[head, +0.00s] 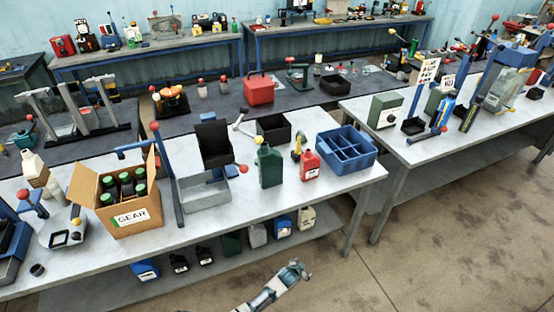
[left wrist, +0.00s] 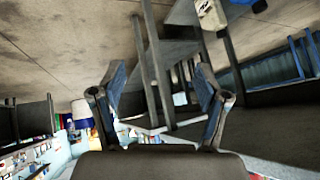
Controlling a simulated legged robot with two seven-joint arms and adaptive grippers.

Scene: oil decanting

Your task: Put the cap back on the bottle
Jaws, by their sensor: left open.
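A dark green bottle (head: 270,167) stands upright on the front workbench. A smaller red bottle (head: 309,166) with a white label stands to its right. Several dark bottles with green caps (head: 124,185) stand in a cardboard box at the left. I cannot make out a loose cap, nor tell which bottle the task means. My left gripper (head: 298,270) is in front of the bench, below its top and far from the bottles. In the left wrist view its two fingers (left wrist: 162,85) are spread with nothing between them. My right gripper is not in view.
The front bench (head: 330,192) also holds a grey tray (head: 204,194), a blue divided crate (head: 346,147) and the cardboard box (head: 116,215). Several containers sit on its lower shelf, including a beige one (head: 306,218). The floor (head: 430,235) at the right is clear.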

